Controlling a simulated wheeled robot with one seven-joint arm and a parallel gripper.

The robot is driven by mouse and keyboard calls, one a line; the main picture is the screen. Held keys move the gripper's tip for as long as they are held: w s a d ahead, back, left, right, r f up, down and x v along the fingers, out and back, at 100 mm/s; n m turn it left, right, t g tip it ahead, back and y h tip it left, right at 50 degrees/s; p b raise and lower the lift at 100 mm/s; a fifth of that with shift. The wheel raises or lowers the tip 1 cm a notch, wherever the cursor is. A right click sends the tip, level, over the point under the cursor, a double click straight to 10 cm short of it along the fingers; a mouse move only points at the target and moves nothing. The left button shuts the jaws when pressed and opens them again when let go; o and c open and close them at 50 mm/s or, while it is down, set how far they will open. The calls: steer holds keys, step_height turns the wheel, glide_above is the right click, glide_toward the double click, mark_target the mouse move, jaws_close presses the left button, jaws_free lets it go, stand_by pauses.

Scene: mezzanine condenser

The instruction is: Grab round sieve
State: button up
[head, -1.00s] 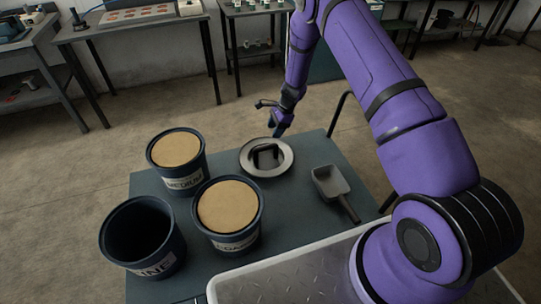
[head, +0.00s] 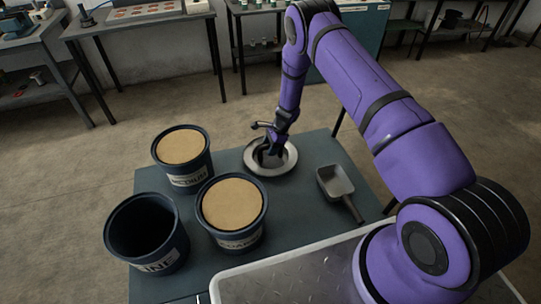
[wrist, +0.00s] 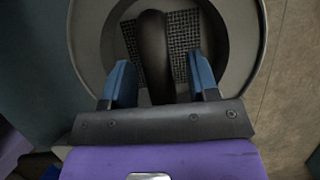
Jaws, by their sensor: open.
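The round sieve (head: 286,165) is a grey dish-like ring lying on the dark table. In the wrist view its pale rim (wrist: 88,50) surrounds a mesh floor, and a dark arched handle (wrist: 152,50) stands up across it. My gripper (wrist: 160,75) is open, with one blue finger on each side of the handle and visible gaps between. In the head view my gripper (head: 272,152) is over the sieve and hides part of its middle. How far down the fingers reach along the handle I cannot tell.
Buckets marked medium (head: 190,178) and coarse (head: 238,238) hold tan material; the one marked fine (head: 148,262) looks dark and empty. A grey scoop (head: 336,182) lies right of the sieve. A metal tread plate (head: 290,280) is at the front.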

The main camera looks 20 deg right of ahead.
jaws_close()
steer(key=shift+r, duration=0.1)
steer(key=shift+r, duration=0.4)
step_height(320, 180, up, 3)
steer(key=shift+s+f, duration=0.1)
steer(key=s+a, duration=0.2)
steer(key=s, duration=0.5)
steer(key=s+a+r, duration=0.1)
steer(key=s+a, duration=0.1)
steer(key=s, duration=0.6)
steer(key=shift+a+r, duration=0.15)
steer(key=shift+a, duration=0.25)
